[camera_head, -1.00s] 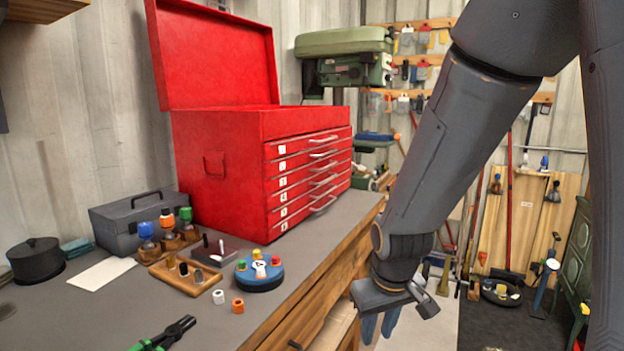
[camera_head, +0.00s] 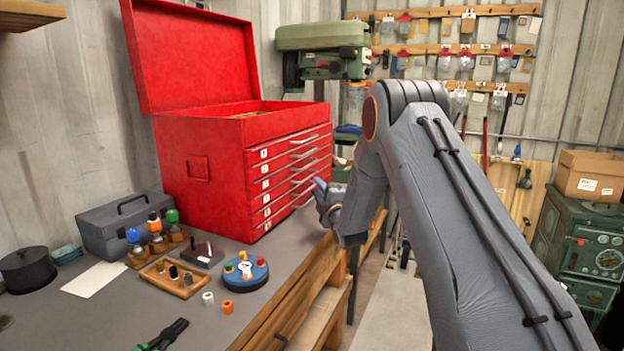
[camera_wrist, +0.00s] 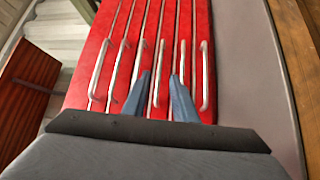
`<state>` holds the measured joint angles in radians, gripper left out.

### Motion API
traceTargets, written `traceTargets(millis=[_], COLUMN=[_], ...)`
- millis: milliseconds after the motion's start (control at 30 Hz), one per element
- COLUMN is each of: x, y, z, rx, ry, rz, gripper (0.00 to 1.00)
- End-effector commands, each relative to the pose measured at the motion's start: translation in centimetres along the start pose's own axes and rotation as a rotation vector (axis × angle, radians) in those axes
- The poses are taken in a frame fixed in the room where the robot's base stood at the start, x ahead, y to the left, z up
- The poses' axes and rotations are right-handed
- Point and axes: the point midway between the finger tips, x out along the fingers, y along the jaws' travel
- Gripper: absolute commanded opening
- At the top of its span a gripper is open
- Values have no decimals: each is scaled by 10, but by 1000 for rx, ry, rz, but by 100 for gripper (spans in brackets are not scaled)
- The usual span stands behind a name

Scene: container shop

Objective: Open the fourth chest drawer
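The red chest (camera_head: 200,170) stands on the bench with its lid up and its numbered drawers shut. The fourth drawer (camera_head: 281,197) is fourth from the top, with a pale bar handle. My gripper (camera_head: 320,188) is at the right end of the drawer fronts, pointing at them. In the wrist view the fronts appear turned sideways, with the lowest drawer on the right. My two blue-grey fingers (camera_wrist: 161,97) are apart, one on each side of what looks like the fourth handle (camera_wrist: 158,72). Whether they touch it cannot be told.
A green drill press (camera_head: 325,50) stands behind. The bench's wooden edge runs below my gripper.

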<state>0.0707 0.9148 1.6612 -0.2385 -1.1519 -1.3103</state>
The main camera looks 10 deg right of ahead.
Motion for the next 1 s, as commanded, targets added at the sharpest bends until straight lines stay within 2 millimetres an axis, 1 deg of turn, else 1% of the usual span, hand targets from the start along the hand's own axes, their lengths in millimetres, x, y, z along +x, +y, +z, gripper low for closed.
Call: traceTargets(millis=[300, 500, 700, 933, 1000], x=[44, 65, 73, 73, 73], y=[2, 0, 0, 0, 0], z=[-1, -1, -1, -1, 0], rx=[0, 2, 2, 2, 2], ry=[1, 0, 0, 0, 0], rz=[1, -1, -2, -2, -2], gripper=[26, 26, 26, 26, 14])
